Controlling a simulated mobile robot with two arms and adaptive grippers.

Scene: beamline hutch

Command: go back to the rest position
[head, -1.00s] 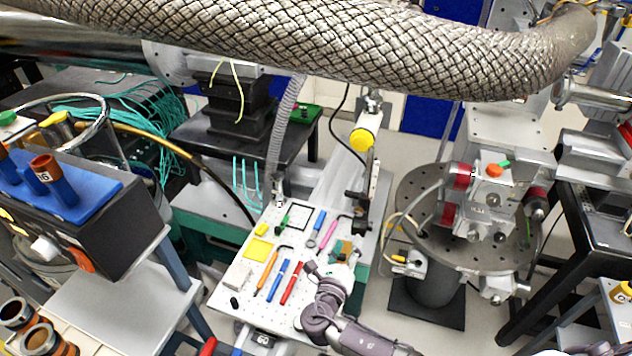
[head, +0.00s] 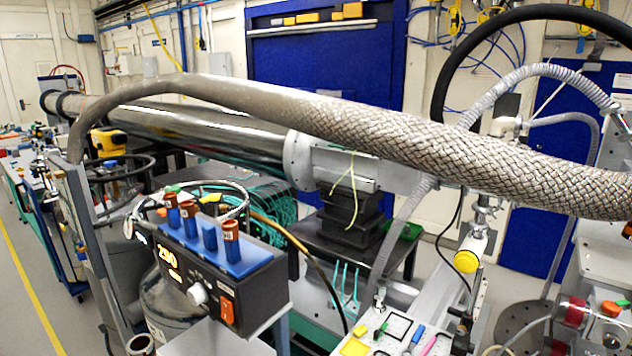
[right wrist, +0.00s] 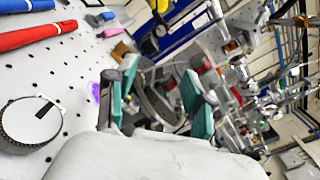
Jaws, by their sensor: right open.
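My right gripper (right wrist: 160,105) shows in the right wrist view with its two teal-padded fingers spread apart and nothing between them. Neither of my grippers shows in the head view. The near end of the board (head: 385,335) is at the bottom edge there, with a yellow square (head: 354,347) on it.
In the head view a braided metal hose (head: 400,140) crosses above the bench. A controller box (head: 215,270) with a lit display stands at the lower middle. In the right wrist view red (right wrist: 38,36) and blue (right wrist: 28,5) pens lie on the board. Floor is open at far left.

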